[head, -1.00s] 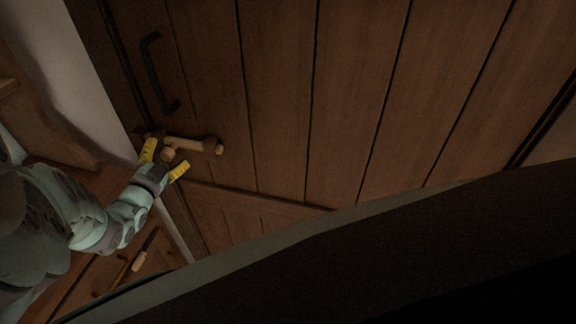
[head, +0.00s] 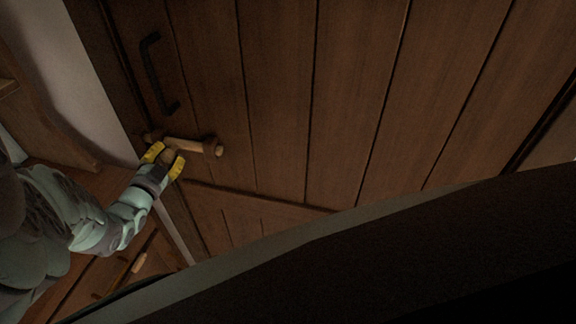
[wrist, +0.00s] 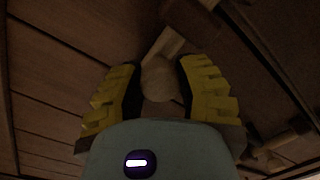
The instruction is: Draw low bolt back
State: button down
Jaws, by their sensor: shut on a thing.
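The low bolt (head: 187,146) is a pale wooden bar lying across dark brackets near the lower left edge of the plank door. A round wooden knob sticks out from it; in the wrist view the knob (wrist: 160,82) sits between the yellow fingers, with the bar running up behind it. My gripper (head: 166,157) reaches in from the left and is shut on the knob. In the wrist view my gripper (wrist: 156,88) has one finger on each side of the knob. The fingers partly cover the knob and the bolt's left part in the head view.
A dark handle (head: 154,75) is fixed on the door (head: 350,90) above the bolt. A pale wall strip (head: 95,90) runs left of the door. A small wooden-handled object (head: 137,263) shows at the lower left. A dark curved shape covers the lower right.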

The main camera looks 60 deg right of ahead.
aim_at(192, 149)
jog(key=shift+s+d+r+p, duration=0.15)
jog(key=shift+s+d+p, duration=0.05)
jog(key=shift+s+p, duration=0.25)
jog(key=shift+s+d+p, duration=0.25)
jog(key=shift+s+p, duration=0.15)
jog(key=shift+s, duration=0.25)
jog(key=shift+s+d+p, duration=0.25)
jog(key=shift+s+p, duration=0.1)
jog(key=shift+s, duration=0.3)
jog(key=shift+s+d+p, duration=0.25)
jog(key=shift+s+p, duration=0.15)
jog(key=shift+s, duration=0.25)
jog(key=c, duration=0.9)
grip_release()
jog(key=shift+s+d, duration=0.1)
jog(key=shift+c, duration=0.2)
jog(key=o, duration=0.4)
jog(key=shift+a+f, duration=0.2)
jog(key=shift+a, duration=0.1)
